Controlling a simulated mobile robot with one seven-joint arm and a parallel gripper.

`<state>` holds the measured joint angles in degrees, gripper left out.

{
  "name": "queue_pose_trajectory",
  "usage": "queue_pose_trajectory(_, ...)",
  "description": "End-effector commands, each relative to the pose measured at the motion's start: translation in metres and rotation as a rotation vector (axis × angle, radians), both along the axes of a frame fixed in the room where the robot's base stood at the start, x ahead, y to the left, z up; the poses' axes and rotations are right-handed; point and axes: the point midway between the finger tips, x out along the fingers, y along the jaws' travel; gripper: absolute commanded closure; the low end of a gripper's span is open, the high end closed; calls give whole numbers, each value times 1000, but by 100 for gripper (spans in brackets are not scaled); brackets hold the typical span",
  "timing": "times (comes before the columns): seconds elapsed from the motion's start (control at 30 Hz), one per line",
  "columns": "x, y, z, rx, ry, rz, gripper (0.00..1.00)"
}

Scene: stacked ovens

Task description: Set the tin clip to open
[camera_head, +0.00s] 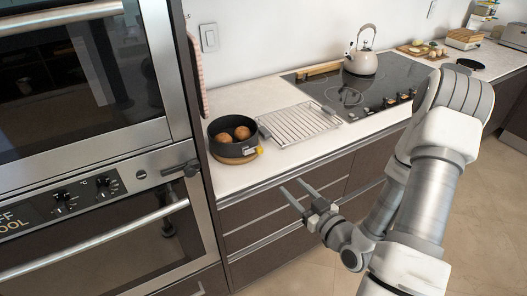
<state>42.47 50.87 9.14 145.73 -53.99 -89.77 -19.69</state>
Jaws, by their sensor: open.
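A round dark tin (226,149) stands upright on the counter near the ovens, with brown round items (242,132) inside, perhaps buns. A small yellow piece (259,151), which looks like the tin's clip, sits at the tin's right side. It is too small to tell whether the clip is open or shut. My gripper (291,186) is open and empty, with its two fingers pointing up and left. In the picture it lies below and right of the tin, in front of the drawer fronts, apart from the tin and clip.
Behind are the hob (397,78) and a kettle (361,60). Stacked ovens (88,150) fill the left. The counter edge runs between gripper and tin.

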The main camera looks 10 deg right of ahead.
Motion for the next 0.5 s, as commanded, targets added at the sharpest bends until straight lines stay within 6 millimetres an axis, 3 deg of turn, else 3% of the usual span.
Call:
queue_pose_trajectory(0.2,-7,-1,2,61,-51,-17,45)
queue_pose_trajectory(0.5,9,3,-2,56,-55,-16,45)
